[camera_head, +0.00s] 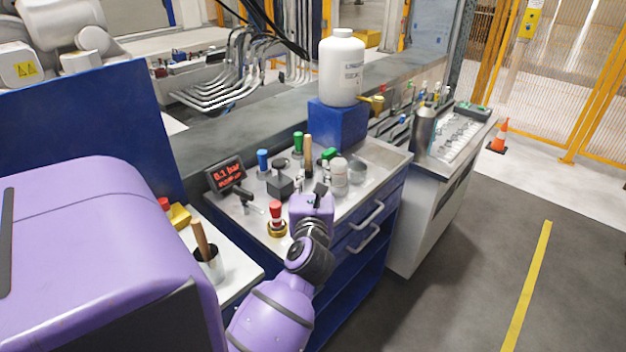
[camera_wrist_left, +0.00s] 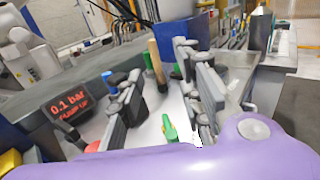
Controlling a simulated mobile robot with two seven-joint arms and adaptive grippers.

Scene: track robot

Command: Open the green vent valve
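A small green lever handle (camera_wrist_left: 169,128), which looks like the vent valve's, shows in the left wrist view between the fingers of my left gripper (camera_wrist_left: 166,95). The fingers stand apart on either side of it, with space around the handle; I see no contact. In the head view my left gripper (camera_head: 310,190) is over the light worktop (camera_head: 249,215) and seems to hide this handle. A dark display (camera_head: 225,174) reads 0.1 bar in red; it also shows in the left wrist view (camera_wrist_left: 68,104). My right gripper is not in view.
Around the gripper stand a red knob on a brass base (camera_head: 276,218), a blue-topped part (camera_head: 263,160), a green-topped part (camera_head: 298,141), a wooden handle (camera_head: 308,149) and a white jar (camera_head: 339,178). A large white bottle (camera_head: 341,68) stands on a blue block behind.

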